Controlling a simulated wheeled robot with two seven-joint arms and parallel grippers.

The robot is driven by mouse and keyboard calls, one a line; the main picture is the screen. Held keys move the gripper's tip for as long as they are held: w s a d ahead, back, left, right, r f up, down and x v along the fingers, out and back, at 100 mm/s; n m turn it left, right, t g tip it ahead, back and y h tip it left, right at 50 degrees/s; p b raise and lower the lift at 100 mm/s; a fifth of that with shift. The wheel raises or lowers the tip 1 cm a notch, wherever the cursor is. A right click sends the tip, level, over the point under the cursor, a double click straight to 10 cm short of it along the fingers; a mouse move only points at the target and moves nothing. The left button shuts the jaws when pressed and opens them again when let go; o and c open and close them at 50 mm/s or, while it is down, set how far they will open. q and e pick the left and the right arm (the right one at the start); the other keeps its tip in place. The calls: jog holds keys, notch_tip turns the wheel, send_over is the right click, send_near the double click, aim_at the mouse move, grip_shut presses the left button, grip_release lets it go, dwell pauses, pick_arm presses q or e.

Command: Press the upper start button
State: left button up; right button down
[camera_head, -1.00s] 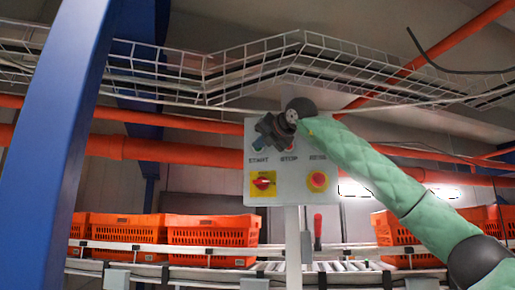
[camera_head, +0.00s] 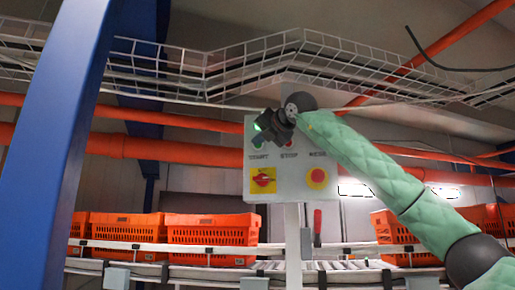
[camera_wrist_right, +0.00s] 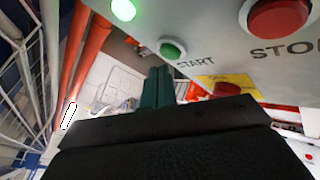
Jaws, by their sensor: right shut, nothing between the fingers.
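A grey control box (camera_head: 290,190) hangs on a post in the head view. A lit green button (camera_head: 257,127) glows at its upper left, and it also shows in the right wrist view (camera_wrist_right: 123,10). A second green button (camera_wrist_right: 172,48) sits below it beside the START label. A red STOP button (camera_wrist_right: 280,17) is to the right. My right gripper (camera_head: 265,131) is in front of the box's upper left and hides part of it. Its teal fingers (camera_wrist_right: 157,85) are shut and empty, close to the lower green button; contact cannot be told. My left gripper is not in view.
A red knob on a yellow plate (camera_head: 263,181) and a red button on a yellow ring (camera_head: 317,178) sit lower on the box. Orange totes (camera_head: 212,230) stand on a conveyor behind. A blue post (camera_head: 60,140) fills the left; a wire tray (camera_head: 250,60) runs overhead.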

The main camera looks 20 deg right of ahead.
jog(key=shift+s+a, duration=0.1)
dwell(0.3)
jog(key=s+b, duration=0.1)
jog(key=s+a+b, duration=0.1)
jog(key=s, duration=0.1)
jog(key=s+a+b, duration=0.1)
jog(key=shift+s+a+r, duration=0.1)
jog(key=shift+s+a, duration=0.1)
jog(key=shift+n, duration=0.3)
dwell(0.8)
